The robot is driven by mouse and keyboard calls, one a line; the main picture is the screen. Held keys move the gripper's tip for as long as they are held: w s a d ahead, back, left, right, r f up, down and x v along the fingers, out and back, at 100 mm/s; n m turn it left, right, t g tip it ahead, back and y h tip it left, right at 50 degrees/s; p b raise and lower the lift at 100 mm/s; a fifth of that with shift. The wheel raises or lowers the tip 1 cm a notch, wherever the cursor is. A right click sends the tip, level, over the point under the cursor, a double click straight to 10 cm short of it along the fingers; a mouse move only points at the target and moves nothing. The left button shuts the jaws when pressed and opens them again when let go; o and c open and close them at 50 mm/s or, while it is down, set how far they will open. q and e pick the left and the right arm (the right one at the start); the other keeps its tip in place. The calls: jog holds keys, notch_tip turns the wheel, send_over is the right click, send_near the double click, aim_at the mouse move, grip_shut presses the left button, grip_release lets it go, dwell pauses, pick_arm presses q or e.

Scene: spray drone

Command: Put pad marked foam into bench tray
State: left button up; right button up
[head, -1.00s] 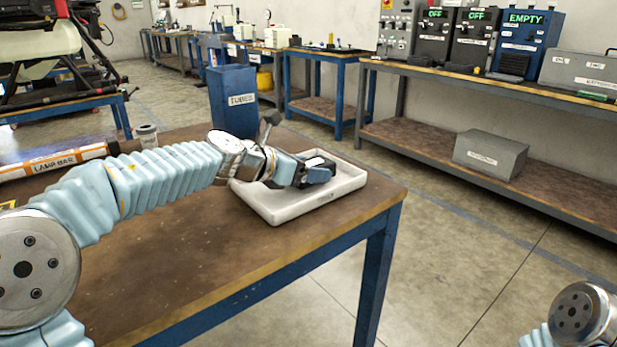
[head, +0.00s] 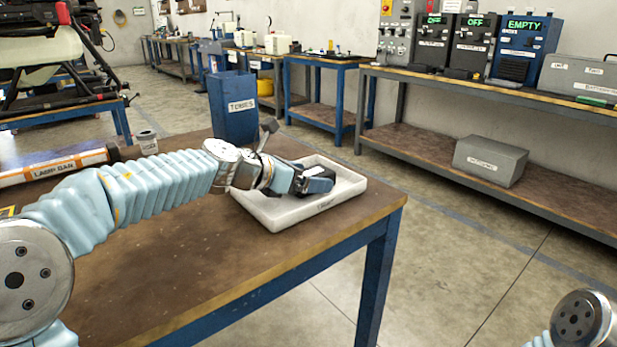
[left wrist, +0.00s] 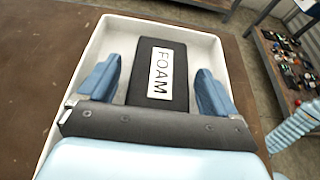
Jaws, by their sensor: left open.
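The black foam pad (left wrist: 154,98), with a white label reading FOAM, lies in the white bench tray (left wrist: 96,48) in the left wrist view. The tray (head: 298,214) also shows in the head view, near the right corner of the brown bench. My left gripper (head: 322,183) reaches down into it. In the left wrist view my left gripper (left wrist: 158,66) is open, with one blue finger on each side of the pad and a narrow gap at each side. In the head view the gripper largely hides the pad. My right gripper is out of view.
A blue bin labelled TUBES (head: 233,108) stands just behind the tray. A lamp bar tube (head: 62,166) and a small jar (head: 147,142) are at the bench's left. The front of the bench (head: 190,285) is clear.

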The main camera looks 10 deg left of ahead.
pick_arm(q)
jog(key=v, duration=1)
jog(key=shift+s+a+r, duration=0.1)
jog(key=shift+a, duration=0.1)
jog(key=shift+s+a+r, duration=0.15)
jog(key=shift+s+a, duration=0.15)
jog(key=shift+s, duration=0.05)
